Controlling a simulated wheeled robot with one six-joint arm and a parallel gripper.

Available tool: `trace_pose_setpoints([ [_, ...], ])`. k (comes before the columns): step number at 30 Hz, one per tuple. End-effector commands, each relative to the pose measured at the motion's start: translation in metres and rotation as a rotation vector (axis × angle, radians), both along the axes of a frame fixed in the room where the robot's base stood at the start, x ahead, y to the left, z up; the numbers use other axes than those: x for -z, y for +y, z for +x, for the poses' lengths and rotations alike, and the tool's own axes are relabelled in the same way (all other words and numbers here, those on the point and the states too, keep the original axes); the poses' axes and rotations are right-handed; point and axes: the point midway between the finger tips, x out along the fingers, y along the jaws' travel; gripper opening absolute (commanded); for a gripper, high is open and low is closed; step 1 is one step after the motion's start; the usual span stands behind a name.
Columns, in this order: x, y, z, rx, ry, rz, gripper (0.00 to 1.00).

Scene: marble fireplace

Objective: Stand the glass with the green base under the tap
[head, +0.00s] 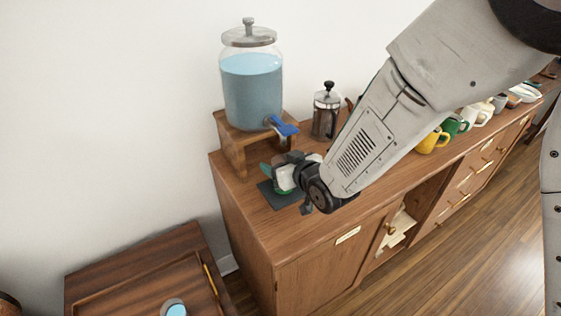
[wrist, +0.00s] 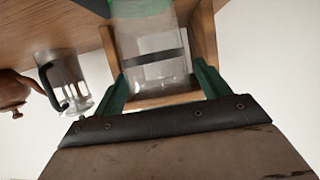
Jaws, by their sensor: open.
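The glass with the green base (wrist: 152,62) stands between the fingers of my gripper (wrist: 162,85) in the wrist view. That picture is upside down, so the green base shows at the top, by the wood. In the head view the green base (head: 283,192) shows low on the dark mat (head: 267,194), and my gripper (head: 278,174) hides much of the glass. My jaws are open around it. The blue tap (head: 283,127) of the water dispenser (head: 252,92) is above the mat, at the front of the wooden stand (head: 235,152).
A French press (head: 326,112) stands right of the dispenser; it also shows in the wrist view (wrist: 68,85). Several mugs (head: 433,141) line the cabinet (head: 300,228) further right, behind my arm. A lower wooden table (head: 110,279) with a blue-topped cup (head: 175,309) is at lower left.

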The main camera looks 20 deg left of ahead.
Motion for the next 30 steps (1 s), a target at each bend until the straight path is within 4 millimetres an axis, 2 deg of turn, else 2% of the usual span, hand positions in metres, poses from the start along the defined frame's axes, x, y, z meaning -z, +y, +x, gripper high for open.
trace_pose_setpoints([
  [9, -0.027, -0.048, -0.041, 0.0, -0.001, 0.002, 0.75],
  [15, -0.039, -0.069, -0.059, 0.001, -0.001, 0.002, 0.75],
  [27, -0.042, -0.077, -0.065, 0.002, 0.001, -0.001, 0.75],
  [30, -0.048, -0.089, -0.058, 0.03, 0.012, -0.022, 0.75],
])
